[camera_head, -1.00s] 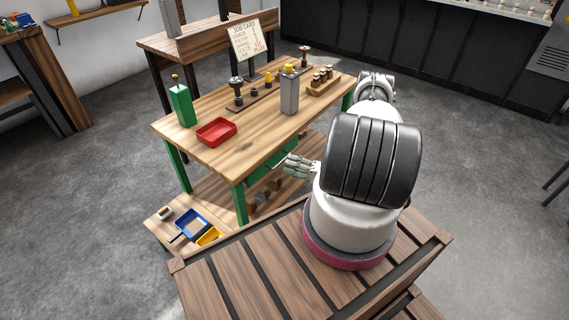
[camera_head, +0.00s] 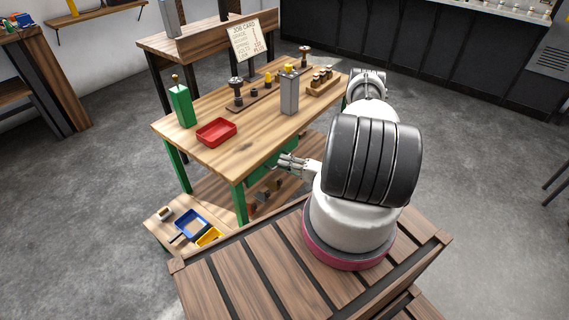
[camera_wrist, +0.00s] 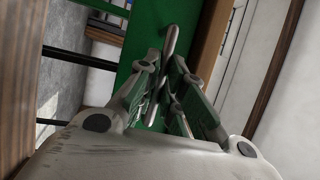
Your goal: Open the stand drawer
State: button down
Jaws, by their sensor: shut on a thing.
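The stand drawer has a green front (camera_wrist: 150,32) that fills the middle of the wrist view. In the head view the green drawer (camera_head: 262,166) sits under the wooden top of the stand, partly hidden by my arm. A metal bar handle (camera_wrist: 171,40) stands out from the front. My gripper (camera_wrist: 167,84) is shut on the handle, with its fingers on either side of the bar. In the head view my gripper (camera_head: 283,160) is at the drawer front, below the tabletop edge.
Grey floor is clear at left.

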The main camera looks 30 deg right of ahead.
jog(key=s+d, duration=0.4)
jog(key=s, duration=0.7)
jog(key=s+d, duration=0.4)
jog(key=s, duration=0.8)
jog(key=shift+s+d, duration=0.2)
jog(key=shift+d, duration=0.05)
jog(key=c, duration=1.5)
grip_release()
jog(key=shift+d, duration=0.1)
jog(key=v, duration=1.1)
jog(key=shift+s+d+f, duration=0.2)
jog(key=shift+s, duration=0.15)
